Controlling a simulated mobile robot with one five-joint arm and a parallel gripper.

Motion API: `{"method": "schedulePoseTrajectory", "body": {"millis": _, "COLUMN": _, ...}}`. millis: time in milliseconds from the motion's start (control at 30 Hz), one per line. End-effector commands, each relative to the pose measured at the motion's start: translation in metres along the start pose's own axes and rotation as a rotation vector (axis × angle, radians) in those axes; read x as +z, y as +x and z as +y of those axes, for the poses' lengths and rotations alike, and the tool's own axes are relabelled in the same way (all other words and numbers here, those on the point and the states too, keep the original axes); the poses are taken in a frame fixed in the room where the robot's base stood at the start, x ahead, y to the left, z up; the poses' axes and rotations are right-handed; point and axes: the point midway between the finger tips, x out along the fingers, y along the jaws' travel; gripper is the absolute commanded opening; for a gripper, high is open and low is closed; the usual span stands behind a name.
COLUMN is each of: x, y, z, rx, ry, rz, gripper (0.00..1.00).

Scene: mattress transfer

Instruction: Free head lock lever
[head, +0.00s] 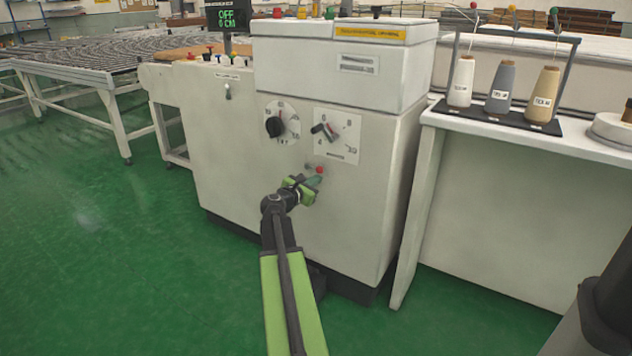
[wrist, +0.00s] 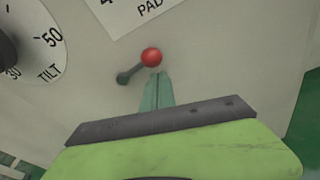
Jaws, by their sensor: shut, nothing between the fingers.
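The lever (wrist: 151,57) has a red ball knob on a short dark stem and sits on the front of the off-white machine cabinet. Its stem runs from lower left up to the ball at the right in the wrist view. The red ball also shows in the head view (head: 320,169), just below the two dials. My gripper (wrist: 159,76) is shut and empty, its green fingertips just below the red ball. It reaches the same spot in the head view (head: 317,180). I cannot tell whether the tips touch the ball.
A dial marked TILT (wrist: 42,40) is left of the lever, and a PAD dial plate (head: 337,136) is above it. A table with thread cones (head: 501,89) stands to the right. A roller conveyor (head: 85,62) is at the left. Green floor in front is clear.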

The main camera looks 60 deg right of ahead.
Motion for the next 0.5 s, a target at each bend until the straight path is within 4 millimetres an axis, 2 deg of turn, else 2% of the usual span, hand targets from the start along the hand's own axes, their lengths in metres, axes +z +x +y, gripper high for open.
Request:
{"method": "schedulePoseTrajectory", "body": {"millis": 33, "x": -0.019, "y": 0.004, "z": -0.002, "rx": 0.002, "ry": 0.0, "rz": 0.001, "gripper": 0.0}}
{"method": "schedulePoseTrajectory", "body": {"millis": 133, "x": -0.043, "y": 0.011, "z": -0.005, "rx": 0.003, "ry": 0.0, "rz": 0.001, "gripper": 0.0}}
{"method": "schedulePoseTrajectory", "body": {"millis": 200, "x": -0.026, "y": -0.019, "z": -0.004, "rx": 0.004, "ry": -0.001, "rz": 0.002, "gripper": 0.0}}
{"method": "schedulePoseTrajectory", "body": {"millis": 300, "x": -0.025, "y": -0.045, "z": -0.005, "rx": 0.003, "ry": -0.001, "rz": 0.001, "gripper": 0.0}}
{"method": "schedulePoseTrajectory", "body": {"millis": 500, "x": -0.025, "y": -0.081, "z": -0.004, "rx": 0.001, "ry": 0.0, "rz": 0.0, "gripper": 0.0}}
